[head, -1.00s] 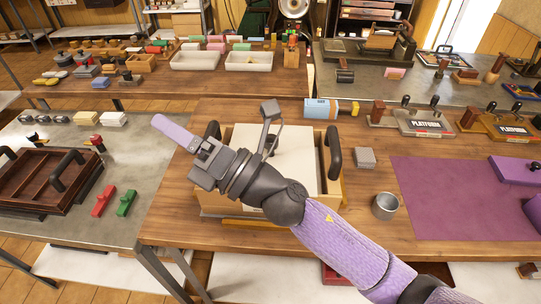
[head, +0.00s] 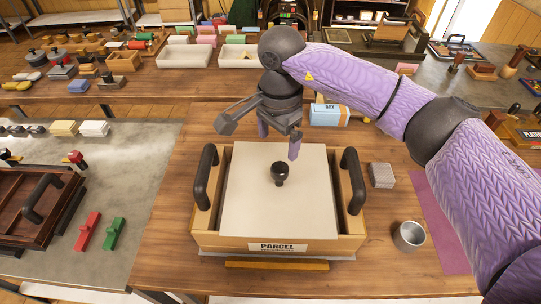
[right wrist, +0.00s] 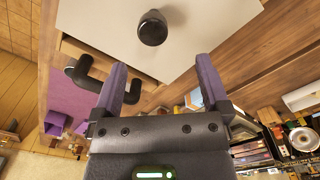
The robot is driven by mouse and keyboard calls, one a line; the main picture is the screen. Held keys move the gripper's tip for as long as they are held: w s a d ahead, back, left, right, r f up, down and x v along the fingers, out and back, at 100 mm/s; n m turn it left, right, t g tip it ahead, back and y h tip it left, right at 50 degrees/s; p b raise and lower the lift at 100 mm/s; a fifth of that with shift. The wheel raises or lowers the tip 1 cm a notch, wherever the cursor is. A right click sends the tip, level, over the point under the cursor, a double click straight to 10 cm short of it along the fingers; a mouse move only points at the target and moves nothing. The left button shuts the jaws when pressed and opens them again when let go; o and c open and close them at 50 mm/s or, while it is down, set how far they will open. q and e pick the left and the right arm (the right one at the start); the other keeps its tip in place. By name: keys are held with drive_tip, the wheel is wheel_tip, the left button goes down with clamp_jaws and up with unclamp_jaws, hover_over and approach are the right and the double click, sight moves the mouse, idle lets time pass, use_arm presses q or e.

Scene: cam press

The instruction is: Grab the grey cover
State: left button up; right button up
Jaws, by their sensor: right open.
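The pale grey cover (head: 255,200) lies flat in the wooden box labelled PARCEL, with a round black knob (head: 280,172) near its middle. My right gripper (head: 279,140) is open and empty above the cover's far edge, just beyond the knob. In the right wrist view the cover (right wrist: 105,22) and the knob (right wrist: 152,29) lie ahead of the two purple fingers (right wrist: 160,70). The knob lines up with the gap between the fingers but is apart from them. My left gripper is not in view.
The box (head: 220,241) has black handles (head: 205,177) and (head: 353,181) rising on both sides. A small grey block (head: 381,175) and a metal cup (head: 409,236) stand to its right. A blue carton (head: 329,115) stands behind. The table left of the box is clear.

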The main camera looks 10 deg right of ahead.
sight(280, 167)
drive_tip(key=shift+w+d+f, duration=0.15)
drive_tip(key=shift+w+f, duration=0.05)
drive_tip(key=shift+f, duration=0.1)
drive_tip(key=f, duration=0.3)
drive_tip(key=s+f, duration=0.1)
drive_tip(key=f, duration=0.4)
drive_tip(key=shift+s+f, duration=0.15)
drive_tip(key=shift+f, duration=0.4)
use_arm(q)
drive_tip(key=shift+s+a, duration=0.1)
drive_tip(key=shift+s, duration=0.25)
use_arm(e)
drive_tip(key=c, duration=1.2)
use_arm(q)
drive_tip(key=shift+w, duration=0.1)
use_arm(e)
clamp_jaws()
